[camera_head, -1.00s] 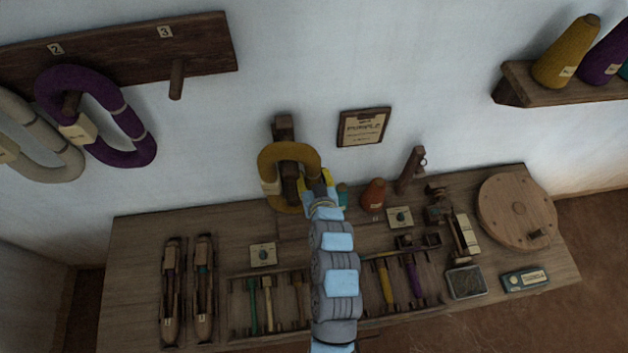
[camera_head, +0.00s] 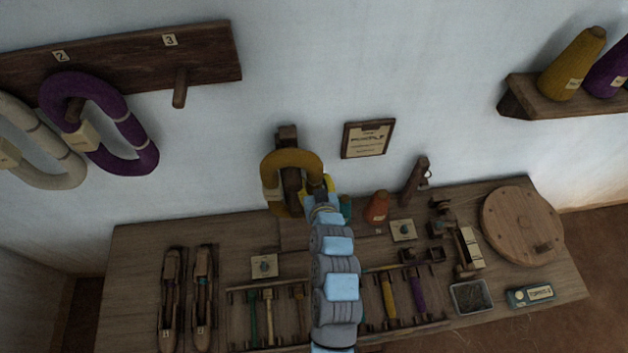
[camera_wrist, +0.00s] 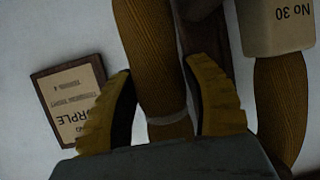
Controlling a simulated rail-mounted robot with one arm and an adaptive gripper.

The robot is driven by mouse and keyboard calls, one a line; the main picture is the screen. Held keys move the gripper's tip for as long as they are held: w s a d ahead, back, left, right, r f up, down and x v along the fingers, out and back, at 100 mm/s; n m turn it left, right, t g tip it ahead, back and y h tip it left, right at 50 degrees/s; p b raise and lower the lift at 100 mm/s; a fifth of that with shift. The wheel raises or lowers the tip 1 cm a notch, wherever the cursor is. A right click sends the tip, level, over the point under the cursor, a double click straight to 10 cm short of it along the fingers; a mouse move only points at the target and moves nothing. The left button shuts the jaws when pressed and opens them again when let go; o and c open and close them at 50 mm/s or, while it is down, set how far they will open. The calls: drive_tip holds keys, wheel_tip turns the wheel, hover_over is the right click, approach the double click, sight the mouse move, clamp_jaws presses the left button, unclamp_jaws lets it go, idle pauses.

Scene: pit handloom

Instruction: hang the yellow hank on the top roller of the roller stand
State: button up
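The yellow hank (camera_head: 291,158) hangs as a loop at the dark wooden roller stand (camera_head: 287,136), with the stand showing through the loop. Its top arc lies across the stand's upper part; the roller under it is hidden. In the wrist view, the hank's near strand (camera_wrist: 155,55) runs down between my fingers, and a "No 30" tag sits on the other strand. My gripper (camera_wrist: 163,110) is around the near strand, with a gap between the left finger and the yarn. The right finger is close to the strand; I cannot tell whether it touches.
A framed card (camera_head: 367,139) hangs on the wall right of the stand. A purple hank (camera_head: 140,150) hangs on the peg board (camera_head: 120,64) at left. The table (camera_head: 135,275) below carries shuttles, bobbins, an orange cone (camera_head: 377,207) and a round wooden disc (camera_head: 521,226).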

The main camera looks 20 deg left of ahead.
drive_tip(key=o, duration=0.5)
drive_tip(key=shift+s+d+f, duration=0.15)
drive_tip(key=shift+d+f, duration=0.05)
drive_tip(key=shift+f, duration=0.1)
drive_tip(key=shift+c, duration=0.2)
drive_tip(key=shift+r, duration=0.1)
drive_tip(key=v, duration=1.2)
drive_tip(key=shift+r, duration=0.15)
